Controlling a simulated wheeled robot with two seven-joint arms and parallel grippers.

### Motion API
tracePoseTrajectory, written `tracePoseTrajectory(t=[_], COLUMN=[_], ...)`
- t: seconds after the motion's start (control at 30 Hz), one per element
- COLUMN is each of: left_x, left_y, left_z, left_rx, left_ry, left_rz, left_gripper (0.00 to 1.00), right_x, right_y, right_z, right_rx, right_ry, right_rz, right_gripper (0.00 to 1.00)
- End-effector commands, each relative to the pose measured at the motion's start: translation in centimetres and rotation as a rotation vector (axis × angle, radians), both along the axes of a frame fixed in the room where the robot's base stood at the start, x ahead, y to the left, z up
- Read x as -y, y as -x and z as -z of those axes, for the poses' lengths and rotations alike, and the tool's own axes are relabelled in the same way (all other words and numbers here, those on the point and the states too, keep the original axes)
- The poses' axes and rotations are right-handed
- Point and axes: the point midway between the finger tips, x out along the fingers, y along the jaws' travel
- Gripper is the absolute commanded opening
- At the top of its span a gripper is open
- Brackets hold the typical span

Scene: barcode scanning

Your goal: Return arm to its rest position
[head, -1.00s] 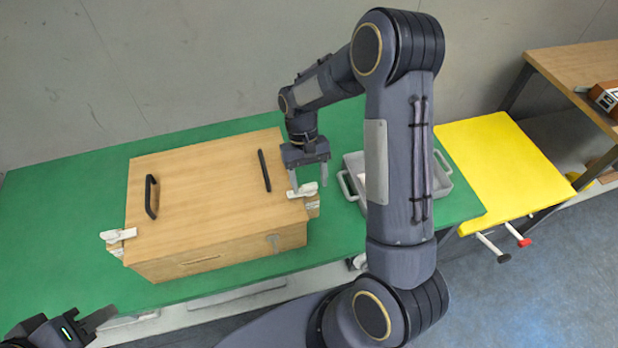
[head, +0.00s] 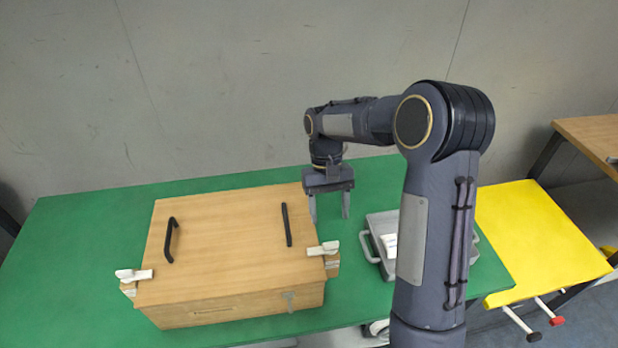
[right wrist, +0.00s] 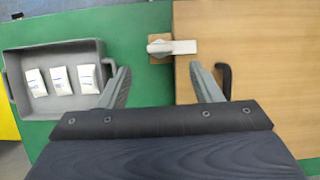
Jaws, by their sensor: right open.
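My right gripper (head: 329,208) is open and empty, pointing down above the table near the wooden box's right edge. In the right wrist view its two fingers (right wrist: 165,84) are spread apart with nothing between them. The right arm is raised and bent, coming in from the lower right of the head view. My left gripper does not show in the current head view.
A closed wooden box (head: 235,255) with black handles and white latches stands on the green table (head: 80,230). A grey tray (right wrist: 60,103) holds several white packets right of the box in the head view. A yellow-topped table (head: 540,240) stands at the right.

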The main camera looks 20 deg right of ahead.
Motion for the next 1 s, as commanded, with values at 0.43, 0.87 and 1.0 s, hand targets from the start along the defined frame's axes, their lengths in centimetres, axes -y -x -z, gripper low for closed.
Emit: tracePoseTrajectory(t=[0.43, 0.87, 1.0], left_x=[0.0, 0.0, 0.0], left_y=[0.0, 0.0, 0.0], left_z=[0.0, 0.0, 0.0], left_rx=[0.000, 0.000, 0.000], left_ry=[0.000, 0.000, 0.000], left_rz=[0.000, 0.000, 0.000], left_gripper=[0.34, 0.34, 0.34], right_x=[0.0, -3.4, -4.4], right_y=[4.5, 17.0, 19.3], right_z=[-5.6, -10.6, -10.1], right_rx=[0.203, 0.716, 0.827], right_ry=[-0.105, -0.240, -0.245], right_rz=[0.020, 0.019, 0.017], right_gripper=[0.58, 0.58, 0.58])
